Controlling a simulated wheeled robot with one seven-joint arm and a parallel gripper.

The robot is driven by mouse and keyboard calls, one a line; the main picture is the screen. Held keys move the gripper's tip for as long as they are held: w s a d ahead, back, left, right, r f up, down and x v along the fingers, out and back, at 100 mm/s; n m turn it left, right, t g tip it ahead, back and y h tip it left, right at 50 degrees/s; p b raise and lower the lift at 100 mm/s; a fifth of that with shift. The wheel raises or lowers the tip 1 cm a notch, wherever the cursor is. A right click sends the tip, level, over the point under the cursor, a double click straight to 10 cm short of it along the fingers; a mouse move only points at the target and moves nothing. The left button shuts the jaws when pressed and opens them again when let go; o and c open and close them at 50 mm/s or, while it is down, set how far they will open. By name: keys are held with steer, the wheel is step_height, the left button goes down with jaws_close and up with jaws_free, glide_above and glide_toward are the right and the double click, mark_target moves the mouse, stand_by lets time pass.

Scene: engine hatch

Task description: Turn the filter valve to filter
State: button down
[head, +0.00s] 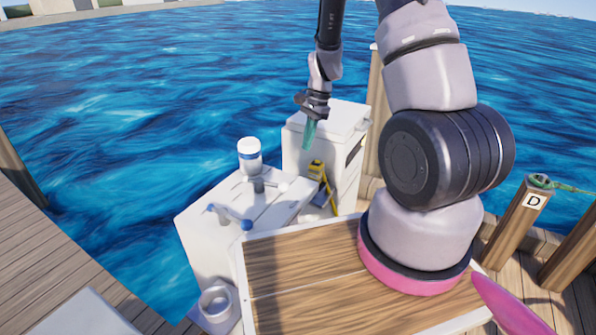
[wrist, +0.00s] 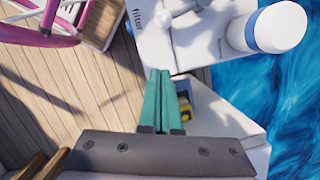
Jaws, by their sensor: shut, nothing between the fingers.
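My gripper (head: 309,135) has teal fingers that point down, shut and empty. It is up in the air above the far end of the white engine box (head: 205,228), apart from everything. In the wrist view its fingertips (wrist: 157,72) lie together. A white filter canister with a blue band (head: 249,155) stands on the box, left of and below my gripper; it also shows in the wrist view (wrist: 275,28). A lever with blue ends (head: 232,216) lies nearer me on the box. I cannot tell which setting the valve is at.
A white locker (head: 318,145) stands behind, with a yellow item (head: 316,170) beside it. A wooden tabletop (head: 300,270) lies in front. A white round container (head: 216,303) stands at lower left. A post marked D (head: 528,215) is at right. Water surrounds the dock.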

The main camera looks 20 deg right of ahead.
steer(key=shift+m, duration=0.3)
steer(key=x, duration=0.4)
steer(key=d+x, duration=0.1)
steer(key=x, duration=0.7)
steer(key=shift+w+d+f, duration=0.1)
steer(key=shift+w+f, duration=0.1)
steer(key=shift+f, duration=0.25)
steer(key=shift+s+a+r, duration=0.15)
steer(key=shift+s+a, duration=0.1)
steer(key=shift+a, duration=0.35)
steer(key=shift+s+a+r, duration=0.2)
steer(key=shift+s+a, duration=0.05)
steer(key=shift+a, duration=0.3)
steer(key=shift+s+a+r, duration=0.1)
steer(key=shift+s+a, duration=0.15)
steer(key=shift+a, duration=0.4)
steer(key=shift+a, duration=0.1)
